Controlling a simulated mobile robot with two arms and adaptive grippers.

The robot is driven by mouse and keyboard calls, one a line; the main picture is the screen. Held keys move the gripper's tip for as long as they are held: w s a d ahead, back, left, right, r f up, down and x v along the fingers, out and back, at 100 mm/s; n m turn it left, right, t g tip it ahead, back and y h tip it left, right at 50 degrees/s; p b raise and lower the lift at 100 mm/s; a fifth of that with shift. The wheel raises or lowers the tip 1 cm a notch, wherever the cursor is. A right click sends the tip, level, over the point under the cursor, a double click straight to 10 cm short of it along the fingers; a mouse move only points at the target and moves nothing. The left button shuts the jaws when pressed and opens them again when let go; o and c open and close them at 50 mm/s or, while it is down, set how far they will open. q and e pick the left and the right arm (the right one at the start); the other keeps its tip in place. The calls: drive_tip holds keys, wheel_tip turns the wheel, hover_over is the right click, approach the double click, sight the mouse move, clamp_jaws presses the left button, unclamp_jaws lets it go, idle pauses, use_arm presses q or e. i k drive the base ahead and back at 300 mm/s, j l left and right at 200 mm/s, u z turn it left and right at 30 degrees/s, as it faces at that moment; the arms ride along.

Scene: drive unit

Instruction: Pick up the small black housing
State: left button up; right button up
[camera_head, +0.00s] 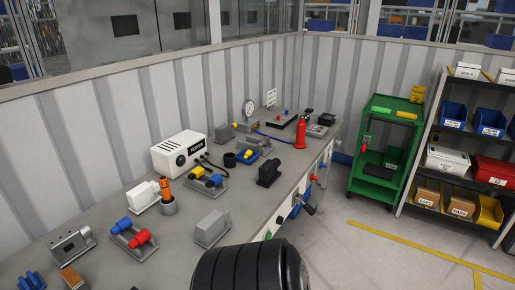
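A small black housing (269,172) sits on the grey workbench (185,236), near its front edge and right of the middle of the view. It looks like a short block with a rounded top; fine detail is too small to tell. A short black cylinder (229,160) stands to its left, apart from it. Neither of my grippers shows in this view, and nothing is seen touching the housing.
Colored-handled tools (303,204) stick out at the bench front. A green cart (384,152) stands right; floor between is clear.

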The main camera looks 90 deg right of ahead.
sight(268, 173)
drive_tip(key=i+l+z, duration=0.1)
drive_tip(key=z, duration=2.85)
drive_tip(key=i+l+u, duration=0.25)
drive_tip(key=u, duration=0.15)
drive_tip(key=i+l+u, duration=0.25)
drive_tip(key=l+u, duration=0.2)
drive_tip(key=i+l+u, duration=0.15)
drive_tip(key=l+u, duration=0.25)
